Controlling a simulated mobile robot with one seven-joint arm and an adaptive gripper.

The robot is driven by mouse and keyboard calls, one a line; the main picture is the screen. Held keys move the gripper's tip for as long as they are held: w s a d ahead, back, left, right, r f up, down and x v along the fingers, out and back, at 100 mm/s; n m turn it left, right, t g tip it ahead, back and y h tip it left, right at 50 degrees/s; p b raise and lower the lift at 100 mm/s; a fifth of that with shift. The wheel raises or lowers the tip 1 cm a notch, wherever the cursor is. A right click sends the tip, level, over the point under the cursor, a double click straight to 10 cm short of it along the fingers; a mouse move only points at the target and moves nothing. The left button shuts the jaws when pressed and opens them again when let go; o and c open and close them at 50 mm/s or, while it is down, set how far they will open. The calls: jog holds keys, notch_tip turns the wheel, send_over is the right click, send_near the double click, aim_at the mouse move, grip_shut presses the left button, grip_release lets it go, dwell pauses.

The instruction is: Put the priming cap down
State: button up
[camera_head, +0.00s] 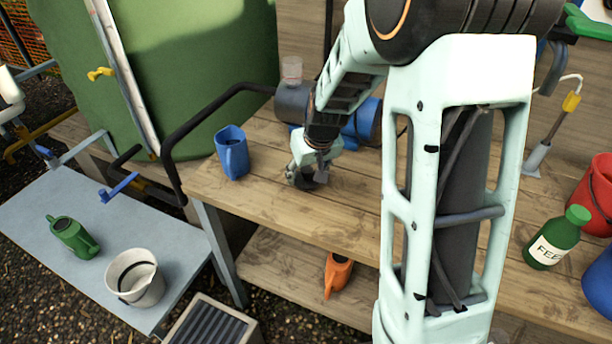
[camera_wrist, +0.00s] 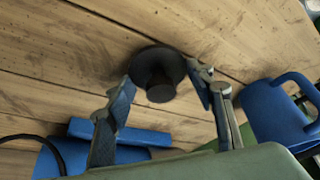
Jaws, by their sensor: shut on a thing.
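The priming cap (camera_wrist: 158,70) is a dark round disc with a short stub, seen in the wrist view between my two fingers. My gripper (camera_wrist: 163,88) is shut on it. In the head view my gripper (camera_head: 308,178) is low over the wooden bench (camera_head: 262,190), right of the blue jug. There the cap is small, dark and hard to tell from the fingers. In the wrist view the bench planks lie right behind the cap. I cannot tell whether the cap touches the wood.
A blue jug (camera_head: 232,152) stands close left of my gripper, and also shows in the wrist view (camera_wrist: 275,110). A blue and grey pump (camera_head: 366,120) with a black pipe (camera_head: 205,110) lies behind. A green bottle (camera_head: 556,240) stands far right. Bare planks lie in front of my gripper.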

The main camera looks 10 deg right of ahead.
jog(key=shift+f, duration=0.25)
jog(key=o, duration=1.2)
jog(key=shift+r, duration=0.1)
jog(key=shift+c, duration=0.2)
jog(key=shift+r, duration=0.1)
jog(key=shift+r, duration=0.2)
jog(key=p+v, duration=0.1)
jog(key=v, duration=1)
jog(key=shift+r+p, duration=0.4)
